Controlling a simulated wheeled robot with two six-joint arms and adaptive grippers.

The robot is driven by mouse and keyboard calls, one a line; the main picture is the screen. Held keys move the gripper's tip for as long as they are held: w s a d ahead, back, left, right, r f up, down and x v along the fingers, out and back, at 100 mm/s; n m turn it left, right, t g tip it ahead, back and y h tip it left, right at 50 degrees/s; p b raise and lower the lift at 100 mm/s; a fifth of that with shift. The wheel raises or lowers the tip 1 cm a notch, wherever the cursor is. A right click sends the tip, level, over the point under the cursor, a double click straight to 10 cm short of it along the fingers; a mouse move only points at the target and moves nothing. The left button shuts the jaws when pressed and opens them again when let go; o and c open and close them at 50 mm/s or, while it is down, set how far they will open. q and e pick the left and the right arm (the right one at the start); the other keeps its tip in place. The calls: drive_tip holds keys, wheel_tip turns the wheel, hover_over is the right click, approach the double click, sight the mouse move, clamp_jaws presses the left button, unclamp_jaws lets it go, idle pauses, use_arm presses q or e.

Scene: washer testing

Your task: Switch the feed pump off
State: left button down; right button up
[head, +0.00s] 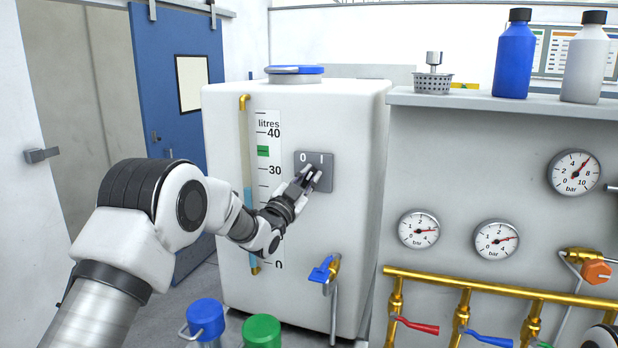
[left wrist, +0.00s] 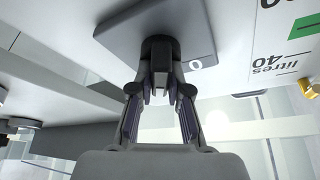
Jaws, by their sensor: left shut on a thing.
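The pump switch is a grey plate (head: 327,184) marked 0 and I on the front of the white tank (head: 232,200). It also shows in the left wrist view (left wrist: 120,35), where the 0 is beside a dark knob (left wrist: 158,50). My left gripper (head: 309,178) is at the plate, its fingers shut on the knob; the fingers also show in the left wrist view (left wrist: 162,92). The fingers hide much of the knob, so I cannot tell which mark it points to. My right gripper is not in view.
The tank's level tube (head: 248,215) shows blue liquid below the 30 mark. A blue-handled tap (head: 322,272) is low on the tank. Brass pipes (head: 480,287) with valves and gauges are at the right.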

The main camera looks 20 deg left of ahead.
use_arm(q)
drive_tip(key=shift+f+n+y+b, duration=0.2)
drive_tip(key=shift+n+y+b, duration=0.1)
drive_tip(key=shift+n+b, duration=0.45)
drive_tip(key=n+y+b, duration=0.2)
drive_tip(key=n+b, duration=0.2)
drive_tip(key=n+t+y+b, duration=0.1)
drive_tip(key=n+y+b, duration=0.1)
drive_tip(key=n+b, duration=0.2)
drive_tip(key=shift+a+f+n+y+b, duration=0.1)
drive_tip(key=shift+n+y+b, duration=0.25)
drive_tip(key=shift+n, duration=0.2)
drive_tip(key=n+y+b, duration=0.1)
drive_tip(key=n+y, duration=0.1)
drive_tip(key=n, duration=0.1)
drive_tip(key=shift+a+n+b, duration=0.1)
drive_tip(key=shift+n+b, duration=0.2)
drive_tip(key=shift+b, duration=0.1)
drive_tip(key=shift+r+n+g+y+b, duration=0.15)
drive_tip(key=shift+n+y+b, duration=0.2)
drive_tip(key=shift+n, duration=0.45)
drive_tip(key=shift+r+n+g+y+b, duration=0.1)
drive_tip(key=shift+n+g+y+b, duration=0.15)
drive_tip(key=shift+n, duration=0.55)
drive_tip(key=shift+a+y, duration=0.1)
drive_tip(key=shift+y, duration=0.15)
drive_tip(key=c, duration=1.2)
unclamp_jaws()
drive_tip(key=shift+o, duration=0.4)
drive_tip(key=shift+w+f, duration=0.1)
